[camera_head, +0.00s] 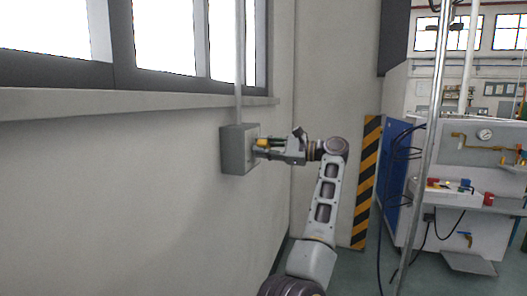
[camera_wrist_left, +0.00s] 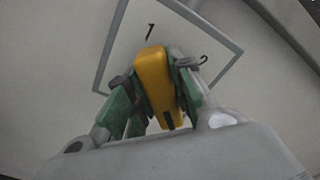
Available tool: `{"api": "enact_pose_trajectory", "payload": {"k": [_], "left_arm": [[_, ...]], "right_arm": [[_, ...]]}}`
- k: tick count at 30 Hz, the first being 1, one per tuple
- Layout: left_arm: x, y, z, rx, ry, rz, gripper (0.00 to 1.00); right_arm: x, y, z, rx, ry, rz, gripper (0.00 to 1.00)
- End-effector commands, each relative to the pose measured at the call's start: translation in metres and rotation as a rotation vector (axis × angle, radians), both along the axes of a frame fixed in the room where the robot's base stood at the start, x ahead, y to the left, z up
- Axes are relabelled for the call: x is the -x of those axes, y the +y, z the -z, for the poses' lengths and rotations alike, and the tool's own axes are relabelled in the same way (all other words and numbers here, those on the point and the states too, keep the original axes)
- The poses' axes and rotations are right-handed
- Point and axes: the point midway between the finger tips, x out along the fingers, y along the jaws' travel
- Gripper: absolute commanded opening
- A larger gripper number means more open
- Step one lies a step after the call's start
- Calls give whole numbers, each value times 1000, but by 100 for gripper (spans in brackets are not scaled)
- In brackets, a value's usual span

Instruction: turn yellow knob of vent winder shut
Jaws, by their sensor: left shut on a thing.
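The vent winder is a grey box (camera_head: 236,150) on the wall below the window, with a pipe running up from it. Its yellow knob (camera_head: 263,142) sticks out from the box face. My left gripper (camera_head: 266,148) is at the knob, with its arm reaching up from below. In the left wrist view, the yellow knob (camera_wrist_left: 155,80) is a long bar between the two green-padded fingers of my left gripper (camera_wrist_left: 156,95), which is shut on it. The box face (camera_wrist_left: 205,30) with a mark like a "1" shows behind it. My right gripper is not in view.
A window sill (camera_head: 130,101) runs along the wall above the box. A black and yellow striped post (camera_head: 367,185) stands right of the arm. A vertical metal pole (camera_head: 430,150) and a workbench with a gauge (camera_head: 484,134) are farther right.

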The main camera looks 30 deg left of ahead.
Motion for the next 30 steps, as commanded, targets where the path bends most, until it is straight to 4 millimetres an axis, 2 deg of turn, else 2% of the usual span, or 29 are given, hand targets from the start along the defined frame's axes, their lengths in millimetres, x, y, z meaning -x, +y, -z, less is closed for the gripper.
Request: {"api": "enact_pose_trajectory", "payload": {"k": [10, 11, 16, 30], "left_arm": [[0, 0, 1, 0, -7, -1, 0], [0, 0, 1, 0, -7, -1, 24], [0, 0, 1, 0, -6, 0, 45], [-1, -5, 0, 0, -5, 1, 45]], "right_arm": [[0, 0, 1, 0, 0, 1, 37], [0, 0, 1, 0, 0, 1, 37], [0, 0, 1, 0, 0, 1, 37], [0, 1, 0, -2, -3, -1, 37]]}}
